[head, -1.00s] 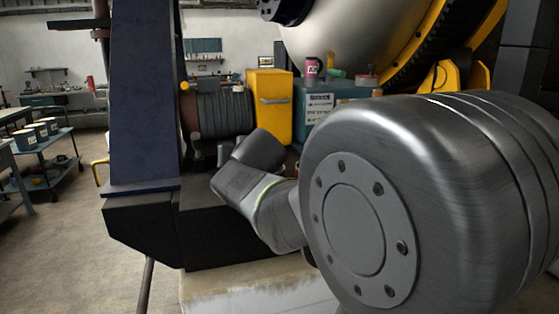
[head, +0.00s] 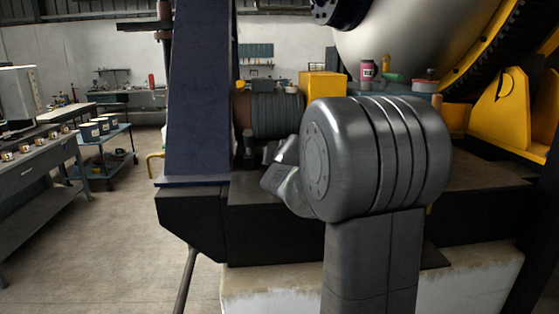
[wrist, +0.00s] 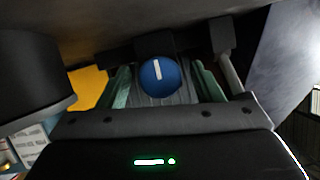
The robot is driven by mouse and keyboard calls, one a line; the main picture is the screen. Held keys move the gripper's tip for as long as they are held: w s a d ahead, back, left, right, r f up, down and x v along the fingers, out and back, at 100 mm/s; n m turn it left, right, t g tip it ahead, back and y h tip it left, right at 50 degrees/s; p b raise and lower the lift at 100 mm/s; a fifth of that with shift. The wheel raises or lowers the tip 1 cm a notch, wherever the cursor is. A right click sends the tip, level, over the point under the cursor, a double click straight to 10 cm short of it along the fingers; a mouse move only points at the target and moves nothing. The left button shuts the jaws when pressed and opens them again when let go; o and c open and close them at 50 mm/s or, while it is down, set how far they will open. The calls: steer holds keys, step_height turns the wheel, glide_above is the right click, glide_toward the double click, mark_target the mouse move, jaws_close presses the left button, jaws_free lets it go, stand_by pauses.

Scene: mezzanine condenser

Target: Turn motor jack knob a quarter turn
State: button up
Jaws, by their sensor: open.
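The knob (wrist: 160,77), a round blue disc with a white bar mark, shows in the wrist view. Its bar stands nearly upright, tilted slightly. My gripper (wrist: 163,84) is open, with what look like green-edged fingers at either side of the knob. I cannot tell whether they touch it. Grey ribbed metal shows behind the knob. A ribbed motor-like drum (head: 278,115) stands just behind the arm.
A dark blue column (head: 200,95) rises left of the drum. A yellow box (head: 322,84) stands right of it. A dark cylinder (wrist: 28,65) is close at the left in the wrist view. Open floor (head: 130,235) and a blue cart (head: 108,140) are at the left.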

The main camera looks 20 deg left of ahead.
steer(key=c, duration=1)
steer(key=shift+f+n+b, duration=0.15)
steer(key=shift+n+b, duration=0.15)
steer(key=shift+b, duration=0.45)
steer(key=n+h+b, duration=0.1)
steer(key=b, duration=0.1)
steer(key=t+b, duration=0.1)
steer(key=b, duration=0.1)
steer(key=shift+s+a+f+n+h+b, duration=0.15)
steer(key=shift+f+n+h+b, duration=0.1)
steer(key=shift+n+h+b, duration=0.15)
steer(key=n+b, duration=0.1)
steer(key=b, duration=0.2)
steer(key=shift+n+t+h+b, duration=0.4)
steer(key=n+h+b, duration=0.1)
steer(key=b, duration=0.2)
steer(key=n+t+b, duration=0.1)
steer(key=n+b, duration=0.1)
steer(key=b, duration=0.1)
steer(key=shift+a+n+t+h, duration=0.1)
steer(key=shift+n+t+h, duration=0.2)
steer(key=shift+h, duration=0.1)
steer(key=shift+r+n+t+h+b, duration=0.2)
steer(key=shift+n+t+h+b, duration=0.15)
steer(key=shift+n+b, duration=0.6)
